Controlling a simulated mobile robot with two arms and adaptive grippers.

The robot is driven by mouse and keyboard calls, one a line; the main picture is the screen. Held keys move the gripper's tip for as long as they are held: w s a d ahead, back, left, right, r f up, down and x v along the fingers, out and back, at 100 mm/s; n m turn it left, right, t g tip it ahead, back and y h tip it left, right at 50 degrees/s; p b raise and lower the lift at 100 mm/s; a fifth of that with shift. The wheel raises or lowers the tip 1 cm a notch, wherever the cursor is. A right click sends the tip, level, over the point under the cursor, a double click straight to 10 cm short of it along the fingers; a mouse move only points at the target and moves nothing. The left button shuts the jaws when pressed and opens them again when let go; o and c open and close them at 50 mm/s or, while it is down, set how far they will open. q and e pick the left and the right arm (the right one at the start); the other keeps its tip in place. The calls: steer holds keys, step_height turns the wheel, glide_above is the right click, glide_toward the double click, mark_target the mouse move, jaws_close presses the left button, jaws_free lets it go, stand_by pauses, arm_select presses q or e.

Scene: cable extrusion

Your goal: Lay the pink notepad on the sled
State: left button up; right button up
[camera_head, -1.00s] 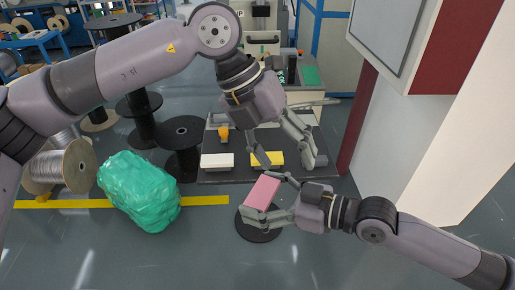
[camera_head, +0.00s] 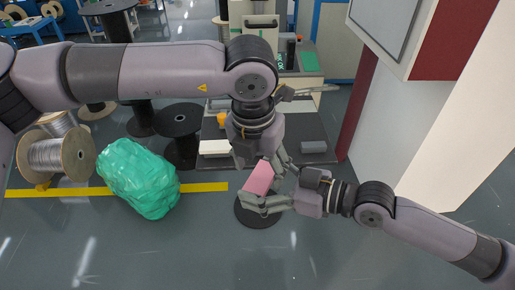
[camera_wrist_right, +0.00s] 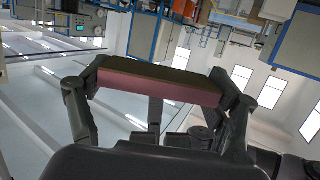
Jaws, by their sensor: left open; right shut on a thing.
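The pink notepad (camera_head: 260,178) is held in my right gripper (camera_head: 264,189), tilted, above a dark round disc. In the right wrist view the notepad (camera_wrist_right: 160,88) spans the gap between the two fingers, its pink edge towards the camera. My left gripper (camera_head: 266,164) is open and points down at the far end of the notepad; I cannot tell if it touches. I cannot tell for sure which thing is the sled; a dark flat platform (camera_head: 316,129) lies behind the grippers.
On the platform lie a white block (camera_head: 215,147) and a grey block (camera_head: 313,147). A dark round disc (camera_head: 258,216) stands below the notepad. A green wrapped bundle (camera_head: 138,178) and cable spools (camera_head: 62,162) are at left. A white cabinet (camera_head: 420,130) stands at right.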

mark_target(270, 182)
arm_select(q)
steer(key=shift+w+d+f, duration=0.1)
steer(key=shift+w+f, duration=0.05)
steer(key=shift+f, duration=1.3)
steer(key=c, duration=1.2)
steer(key=shift+c, duration=0.2)
arm_select(e)
steer(key=o, duration=1.1)
steer(key=shift+s+d, duration=0.1)
steer(key=shift+d, duration=0.05)
steer(key=shift+v, duration=3.55)
